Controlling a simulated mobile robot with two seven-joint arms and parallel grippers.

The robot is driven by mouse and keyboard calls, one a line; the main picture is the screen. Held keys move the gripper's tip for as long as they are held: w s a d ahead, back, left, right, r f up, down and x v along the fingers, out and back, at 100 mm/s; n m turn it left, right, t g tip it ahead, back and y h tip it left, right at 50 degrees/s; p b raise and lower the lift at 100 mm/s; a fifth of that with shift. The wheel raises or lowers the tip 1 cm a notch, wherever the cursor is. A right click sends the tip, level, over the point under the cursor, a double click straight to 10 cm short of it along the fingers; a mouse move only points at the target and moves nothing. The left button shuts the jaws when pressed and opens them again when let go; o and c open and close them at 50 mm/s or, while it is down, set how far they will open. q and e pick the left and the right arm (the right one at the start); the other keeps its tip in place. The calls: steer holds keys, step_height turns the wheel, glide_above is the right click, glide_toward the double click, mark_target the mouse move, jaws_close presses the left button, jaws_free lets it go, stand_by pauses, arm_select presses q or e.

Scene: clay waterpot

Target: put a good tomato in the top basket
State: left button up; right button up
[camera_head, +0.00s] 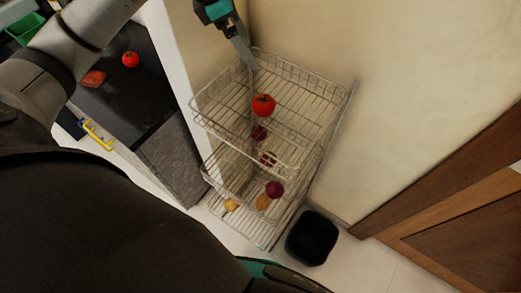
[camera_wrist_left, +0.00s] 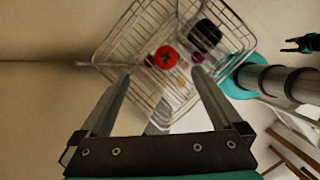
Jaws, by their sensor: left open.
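A red tomato (camera_head: 263,105) with a dark green top rests in the top basket (camera_head: 196,117) of a wire rack. It also shows in the left wrist view (camera_wrist_left: 166,58), beyond my fingers. My left gripper (camera_head: 250,64) is above the back left of the top basket. Its fingers (camera_wrist_left: 161,73) are spread apart and empty, clear of the tomato. Another red tomato (camera_head: 130,59) lies on the dark counter. A duller reddish, flattened piece (camera_head: 94,77) lies left of it. A dark claw-like shape (camera_wrist_left: 303,44), perhaps my right gripper, shows at the right of the wrist view.
Lower baskets (camera_head: 212,177) hold purple and yellow-brown produce. A black bin (camera_head: 312,238) stands on the floor right of the rack. A pale wall is close behind the rack, and a wooden door (camera_head: 450,215) is at the right. A green container (camera_head: 25,29) is at the upper left.

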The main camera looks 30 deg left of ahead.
arm_select(q)
steer(key=v, duration=0.5)
steer(key=shift+s+r, duration=0.15)
steer(key=shift+r, duration=0.1)
